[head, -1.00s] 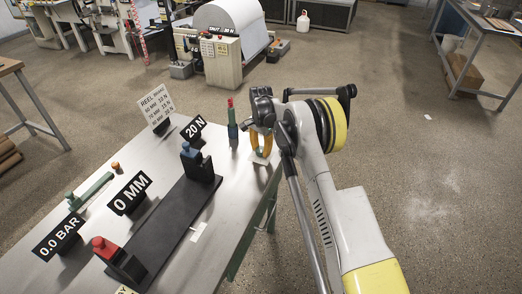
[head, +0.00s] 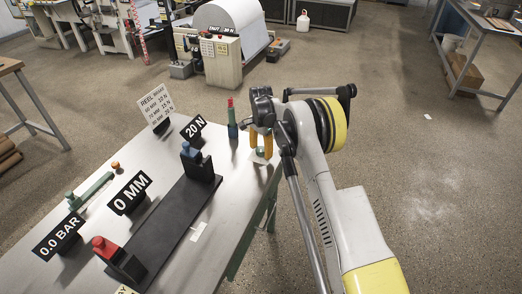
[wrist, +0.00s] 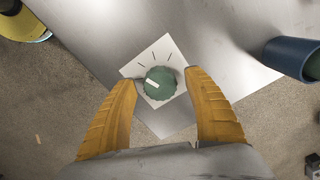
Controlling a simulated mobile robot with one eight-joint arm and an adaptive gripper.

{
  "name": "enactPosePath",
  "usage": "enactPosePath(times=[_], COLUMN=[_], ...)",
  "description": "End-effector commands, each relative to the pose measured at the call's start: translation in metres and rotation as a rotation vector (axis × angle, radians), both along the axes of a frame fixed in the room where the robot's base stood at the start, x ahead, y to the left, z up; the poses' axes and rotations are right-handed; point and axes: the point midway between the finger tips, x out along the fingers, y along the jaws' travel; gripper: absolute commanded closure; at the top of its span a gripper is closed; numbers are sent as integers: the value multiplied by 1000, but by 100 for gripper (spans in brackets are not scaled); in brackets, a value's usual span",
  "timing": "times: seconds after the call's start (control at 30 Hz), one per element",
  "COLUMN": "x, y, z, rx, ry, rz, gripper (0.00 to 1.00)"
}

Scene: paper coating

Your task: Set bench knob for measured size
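The green bench knob (wrist: 160,83) sits on a white plate (wrist: 170,48) with dark tick marks, at the corner of the metal bench (head: 180,262). Its white pointer is turned towards the left in the wrist view. My gripper (wrist: 160,78) is open, with one yellow finger on each side of the knob and gaps visible. In the head view my gripper (head: 261,154) points down at the plate. Signs on the bench read 20 N (head: 193,129), 0 MM (head: 130,193) and 0.0 BAR (head: 58,237). A REEL BRAKE chart (head: 156,107) lists MM and N values, too small to read surely.
A blue holder with a red-topped item (head: 232,119) stands close left of my gripper; its blue body (wrist: 290,57) shows right in the wrist view. A black fixture (head: 160,228) has a blue-topped block (head: 194,158) and a red-topped block (head: 115,256).

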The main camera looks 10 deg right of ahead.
Motion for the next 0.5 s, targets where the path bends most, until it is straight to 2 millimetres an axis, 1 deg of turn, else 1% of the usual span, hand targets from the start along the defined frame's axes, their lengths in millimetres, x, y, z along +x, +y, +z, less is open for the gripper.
enactPosePath(times=[0.17, 0.27, 0.37, 0.5], x=[0, 0, 0, 0], y=[0, 0, 0, 0], z=[2, 11, 29, 61], rx=[0, 0, 0, 0], ry=[0, 0, 0, 0], rz=[0, 0, 0, 0], gripper=[40, 40, 40, 40])
